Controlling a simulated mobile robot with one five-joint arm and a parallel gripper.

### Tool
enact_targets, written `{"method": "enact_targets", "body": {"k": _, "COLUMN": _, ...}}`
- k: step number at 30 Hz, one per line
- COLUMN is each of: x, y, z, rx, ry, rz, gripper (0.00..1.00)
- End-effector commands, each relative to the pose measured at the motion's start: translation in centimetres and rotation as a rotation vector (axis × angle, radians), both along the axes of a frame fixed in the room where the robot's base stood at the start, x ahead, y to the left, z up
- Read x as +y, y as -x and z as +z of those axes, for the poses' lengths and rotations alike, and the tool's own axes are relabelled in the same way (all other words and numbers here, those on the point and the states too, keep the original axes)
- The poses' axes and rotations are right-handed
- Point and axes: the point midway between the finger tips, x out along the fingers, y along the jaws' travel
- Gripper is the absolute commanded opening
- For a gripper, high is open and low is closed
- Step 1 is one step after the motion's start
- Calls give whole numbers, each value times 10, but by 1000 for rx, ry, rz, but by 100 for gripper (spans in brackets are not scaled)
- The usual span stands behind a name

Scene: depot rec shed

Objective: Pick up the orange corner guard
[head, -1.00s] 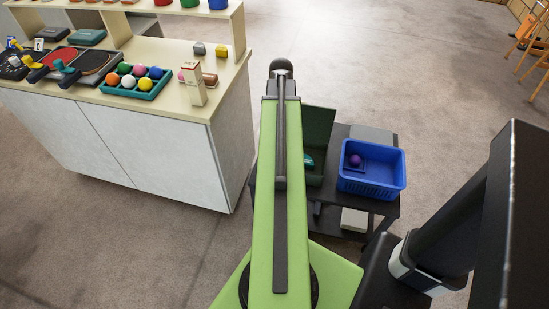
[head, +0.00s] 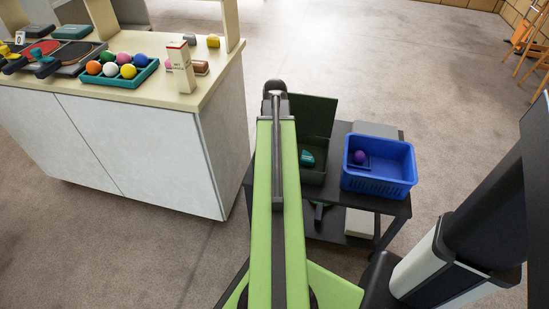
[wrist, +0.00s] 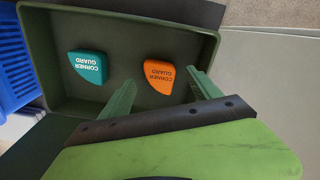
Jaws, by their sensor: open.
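The orange corner guard (wrist: 159,77) lies in a dark green bin (wrist: 118,32) in the wrist view, with white lettering on it. A teal corner guard (wrist: 88,67) lies to its left in the same bin. My gripper (wrist: 160,80) is open and its two green fingers reach over the near side of the bin, one on each side of the orange guard in the picture. Whether they touch it I cannot tell. In the head view the teal guard (head: 307,158) shows in the bin, while my arm hides the orange one and my gripper.
The bin stands on a dark cart (head: 397,208) beside a blue basket (head: 380,175) holding a purple ball (head: 361,157). A pale counter (head: 205,105) stands left of my arm, with a tray of coloured balls (head: 146,76) and a box (head: 182,69). Open floor lies behind the cart.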

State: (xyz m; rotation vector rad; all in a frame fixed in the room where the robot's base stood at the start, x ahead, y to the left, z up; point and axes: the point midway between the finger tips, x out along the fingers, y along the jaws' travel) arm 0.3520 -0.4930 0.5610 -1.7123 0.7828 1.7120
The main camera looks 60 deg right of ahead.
Motion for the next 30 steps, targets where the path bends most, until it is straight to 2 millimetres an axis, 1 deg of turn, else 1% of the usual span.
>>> {"method": "enact_targets", "body": {"k": 1, "x": 1, "y": -1, "z": -19, "rx": 0, "ry": 0, "rz": 0, "gripper": 72}}
{"method": "enact_targets", "body": {"k": 4, "x": 1, "y": -1, "z": -35, "rx": 0, "ry": 0, "rz": 0, "gripper": 72}}
{"method": "enact_targets", "body": {"k": 6, "x": 1, "y": -1, "z": -39, "rx": 0, "ry": 0, "rz": 0, "gripper": 72}}
{"method": "enact_targets", "body": {"k": 12, "x": 1, "y": -1, "z": -35, "rx": 0, "ry": 0, "rz": 1, "gripper": 72}}
{"method": "enact_targets", "body": {"k": 13, "x": 1, "y": -1, "z": -35, "rx": 0, "ry": 0, "rz": 1, "gripper": 71}}
{"method": "enact_targets", "body": {"k": 27, "x": 1, "y": -2, "z": -35, "rx": 0, "ry": 0, "rz": 2, "gripper": 10}}
{"method": "enact_targets", "body": {"k": 28, "x": 1, "y": -2, "z": -35, "rx": 0, "ry": 0, "rz": 2, "gripper": 6}}
{"method": "enact_targets", "body": {"k": 30, "x": 1, "y": -2, "z": -35, "rx": 0, "ry": 0, "rz": 2, "gripper": 6}}
